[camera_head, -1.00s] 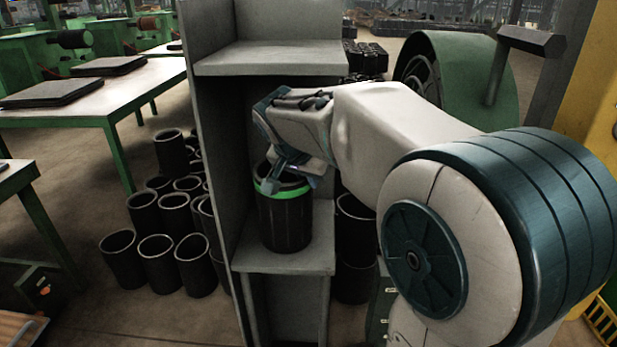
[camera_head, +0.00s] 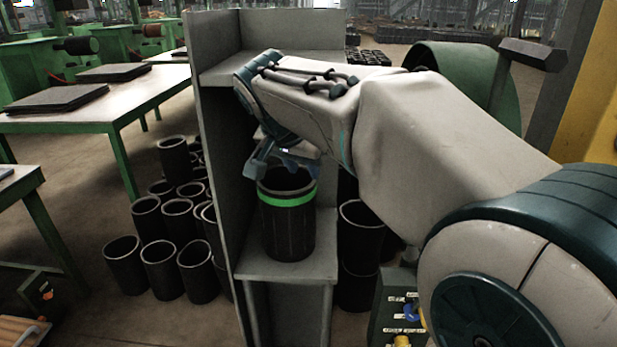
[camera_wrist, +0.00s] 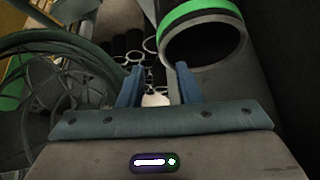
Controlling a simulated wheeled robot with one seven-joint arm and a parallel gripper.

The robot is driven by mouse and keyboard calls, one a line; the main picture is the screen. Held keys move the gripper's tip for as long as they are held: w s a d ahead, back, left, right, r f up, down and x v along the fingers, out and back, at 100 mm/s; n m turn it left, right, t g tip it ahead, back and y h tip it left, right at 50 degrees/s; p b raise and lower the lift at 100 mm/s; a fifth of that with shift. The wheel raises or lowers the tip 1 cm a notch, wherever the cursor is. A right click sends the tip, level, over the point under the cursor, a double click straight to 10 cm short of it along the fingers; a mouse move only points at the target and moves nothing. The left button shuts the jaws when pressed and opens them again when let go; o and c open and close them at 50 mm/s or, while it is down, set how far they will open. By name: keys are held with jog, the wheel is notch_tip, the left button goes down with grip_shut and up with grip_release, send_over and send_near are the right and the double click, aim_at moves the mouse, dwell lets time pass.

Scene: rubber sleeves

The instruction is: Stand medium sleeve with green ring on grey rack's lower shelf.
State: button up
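The black sleeve with the green ring (camera_head: 288,230) stands upright on the lower shelf (camera_head: 250,262) of the grey rack (camera_head: 215,150). Its ring is near the top, and its open rim faces up. In the wrist view, the sleeve's mouth and green ring (camera_wrist: 205,12) show at the upper right. My gripper (camera_head: 283,168) is at the sleeve's top in the head view and covers part of its rim. In the wrist view, my gripper's fingers (camera_wrist: 158,82) are apart with no sleeve between them. The sleeve lies beyond the right finger.
Several plain black sleeves (camera_head: 160,268) stand on the floor left of the rack, and more (camera_head: 360,235) stand to its right. A green-legged table (camera_head: 130,95) is at left. A green wheel-like machine (camera_head: 460,70) is behind my arm.

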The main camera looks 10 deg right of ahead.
jog(key=s+d+f+n+g+y, duration=0.1)
jog(key=s+f+n+g+y, duration=0.2)
jog(key=s+f, duration=1.5)
jog(key=s+n+y, duration=0.1)
jog(key=n, duration=0.3)
jog(key=shift+s+f+n, duration=0.15)
jog(key=shift+s+n, duration=0.2)
jog(key=shift+n, duration=0.05)
